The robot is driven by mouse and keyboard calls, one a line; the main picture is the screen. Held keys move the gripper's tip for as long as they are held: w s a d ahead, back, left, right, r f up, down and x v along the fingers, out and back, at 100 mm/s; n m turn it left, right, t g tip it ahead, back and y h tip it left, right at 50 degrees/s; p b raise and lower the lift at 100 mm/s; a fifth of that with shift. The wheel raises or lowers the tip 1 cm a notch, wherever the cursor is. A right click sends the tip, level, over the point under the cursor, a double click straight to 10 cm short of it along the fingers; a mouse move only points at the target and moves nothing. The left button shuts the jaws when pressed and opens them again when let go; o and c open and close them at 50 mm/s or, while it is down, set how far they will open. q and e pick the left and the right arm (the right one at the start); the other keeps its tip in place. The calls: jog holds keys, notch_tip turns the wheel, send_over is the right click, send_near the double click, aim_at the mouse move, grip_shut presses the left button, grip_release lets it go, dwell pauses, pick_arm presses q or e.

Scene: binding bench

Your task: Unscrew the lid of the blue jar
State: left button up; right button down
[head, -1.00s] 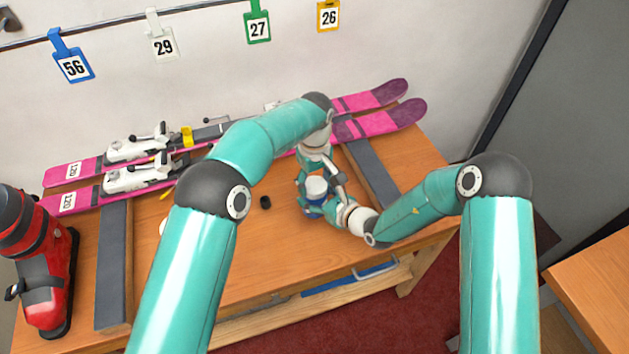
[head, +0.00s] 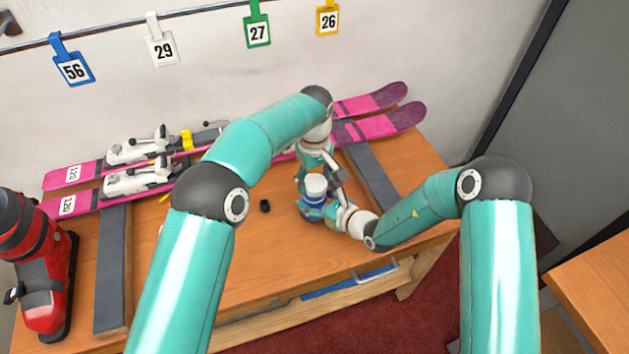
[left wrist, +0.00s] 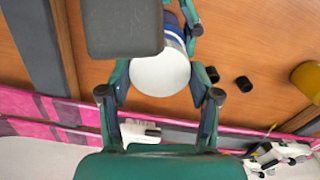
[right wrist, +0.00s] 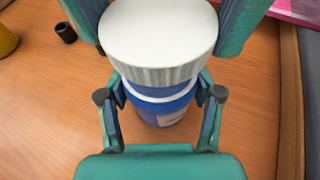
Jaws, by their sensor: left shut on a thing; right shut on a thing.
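The blue jar (head: 312,208) stands upright on the wooden bench, with its white lid (head: 315,185) on top. In the right wrist view the lid (right wrist: 158,40) has a ribbed rim, and a white ring shows between it and the blue body (right wrist: 165,106). I cannot tell whether the lid still touches the jar. My left gripper (head: 314,179) comes from behind and above and is shut on the lid. My right gripper (head: 320,209) comes from the right and is shut on the jar's body. The fingers partly hide both.
Pink skis (head: 380,120) with bindings lie along the back of the bench (head: 245,262), across dark supports (head: 113,262). A red ski boot (head: 38,270) stands at the left. A small black cylinder (head: 265,206) lies left of the jar. Number tags hang on the wall.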

aim_at(314, 182)
pick_arm(q)
jog(key=shift+r, duration=0.1)
jog(key=shift+r, duration=1.95)
pick_arm(e)
jog(key=shift+c, duration=0.6)
grip_release()
